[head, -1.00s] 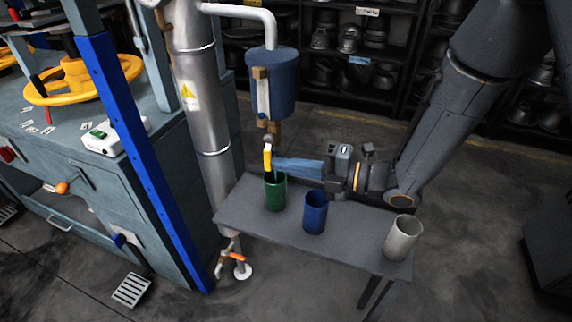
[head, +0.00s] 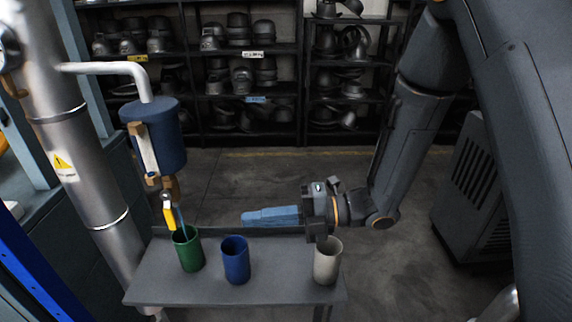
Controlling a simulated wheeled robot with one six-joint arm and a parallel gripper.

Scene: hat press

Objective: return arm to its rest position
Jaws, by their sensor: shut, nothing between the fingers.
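My gripper (head: 270,216), with its blue fingers, is shut and empty. It points left, above the back edge of a small grey table (head: 200,292). A green cup (head: 187,252), a blue cup (head: 235,262) and a white cup (head: 327,264) stand upright on the table. The gripper body overlaps the top of the white cup in the picture. A blue tank (head: 160,135) hangs above the green cup, with a yellow valve handle (head: 169,216) below it. The gripper's fingers are to the right of the handle and apart from it.
A thick metal pipe (head: 80,160) with a yellow warning label stands at the left. Shelves of metal hat moulds (head: 240,60) line the back. A dark vented cabinet (head: 478,200) stands at the right. Open floor (head: 270,175) lies between the table and the shelves.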

